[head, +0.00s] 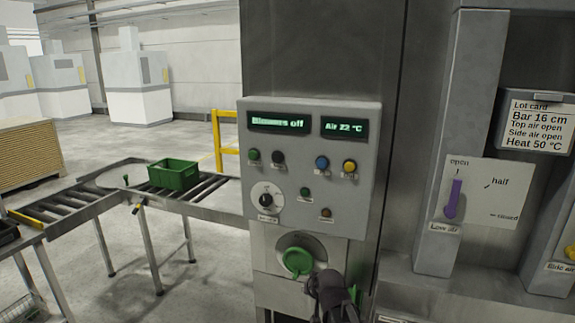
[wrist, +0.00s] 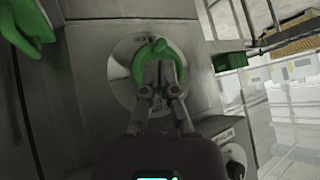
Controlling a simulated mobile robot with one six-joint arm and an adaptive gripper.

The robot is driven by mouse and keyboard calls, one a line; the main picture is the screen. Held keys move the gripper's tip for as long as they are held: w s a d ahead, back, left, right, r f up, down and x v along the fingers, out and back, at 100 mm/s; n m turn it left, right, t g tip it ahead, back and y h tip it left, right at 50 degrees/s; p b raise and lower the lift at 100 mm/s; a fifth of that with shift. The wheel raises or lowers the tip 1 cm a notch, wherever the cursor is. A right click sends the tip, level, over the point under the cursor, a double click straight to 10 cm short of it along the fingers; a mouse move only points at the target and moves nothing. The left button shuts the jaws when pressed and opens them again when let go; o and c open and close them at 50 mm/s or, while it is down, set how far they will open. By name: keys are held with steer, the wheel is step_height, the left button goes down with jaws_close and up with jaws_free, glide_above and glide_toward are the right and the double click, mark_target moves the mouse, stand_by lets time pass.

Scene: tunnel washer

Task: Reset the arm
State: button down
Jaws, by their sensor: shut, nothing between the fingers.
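My gripper (head: 328,284) is at the bottom of the head view, shut and empty, just right of and below the green round knob (head: 298,261) on its pale disc. In the wrist view the closed fingertips (wrist: 160,66) overlap the green knob (wrist: 147,52) and hide part of it. I cannot tell whether they touch it. The grey control panel (head: 312,165) above reads "Blowers off" and "Air 22 °C". It carries several coloured buttons and a black selector dial (head: 266,199).
A roller conveyor (head: 205,190) with a green crate (head: 174,174) stands left, near a yellow rail (head: 217,140). In the wrist view, a green part (wrist: 28,32) juts in at upper left.

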steer(key=s+d+f+g+h+b, duration=0.1)
steer(key=s+d+f+g, duration=0.3)
steer(key=s, duration=0.4)
steer(key=s+d+f+g+h+b, duration=0.2)
steer(key=s+d+f+g, duration=0.2)
steer(key=s+d, duration=0.3)
steer(key=shift+s+f, duration=0.25)
steer(key=shift+s, duration=0.75)
